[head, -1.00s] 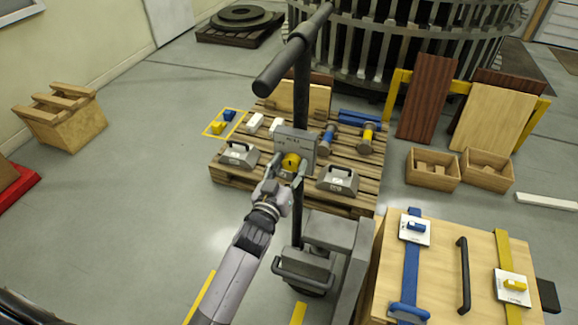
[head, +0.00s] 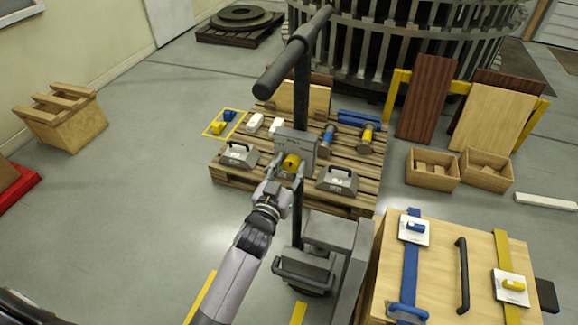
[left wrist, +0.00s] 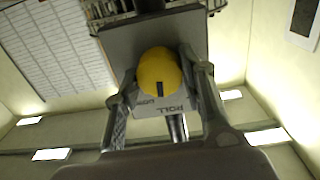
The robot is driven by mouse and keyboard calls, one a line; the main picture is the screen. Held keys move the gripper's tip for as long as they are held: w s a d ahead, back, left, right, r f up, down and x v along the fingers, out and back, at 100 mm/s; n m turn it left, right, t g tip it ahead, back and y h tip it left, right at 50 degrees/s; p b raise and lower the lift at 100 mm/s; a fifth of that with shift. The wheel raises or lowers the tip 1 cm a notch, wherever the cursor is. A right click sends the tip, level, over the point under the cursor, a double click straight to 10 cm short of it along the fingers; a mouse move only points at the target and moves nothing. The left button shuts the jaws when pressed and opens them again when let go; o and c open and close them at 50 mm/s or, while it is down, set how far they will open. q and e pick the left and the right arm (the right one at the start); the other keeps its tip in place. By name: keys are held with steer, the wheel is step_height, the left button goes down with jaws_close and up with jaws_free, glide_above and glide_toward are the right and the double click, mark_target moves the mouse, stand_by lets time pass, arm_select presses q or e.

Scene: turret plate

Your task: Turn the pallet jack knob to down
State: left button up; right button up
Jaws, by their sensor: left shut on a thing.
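The yellow knob (head: 291,162) sits on the front of the grey box (head: 306,143) on the pallet jack's handle post (head: 300,95). My left gripper (head: 286,170) is at the knob with a finger on each side, shut on it. In the left wrist view the yellow knob (left wrist: 160,72) with its dark mark shows between my left gripper's fingertips (left wrist: 160,80). The mark points downward in that picture, toward a plate with lettering (left wrist: 165,104), of which "ROLL" and "DOWN" can be partly made out. My right gripper is not in view.
A wooden pallet (head: 225,176) with grey weights, blocks and cylinders lies behind the post. The black T-handle (head: 290,58) rises above the box. A wooden cabinet (head: 440,265) with blue and yellow straps stands at the lower right.

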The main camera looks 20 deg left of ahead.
arm_select(q)
steer(key=m+p, duration=0.1)
steer(key=m, duration=0.3)
steer(key=shift+m+p, duration=0.35)
steer(key=shift+m, duration=1.75)
steer(key=o, duration=1.2)
steer(key=shift+c, duration=0.2)
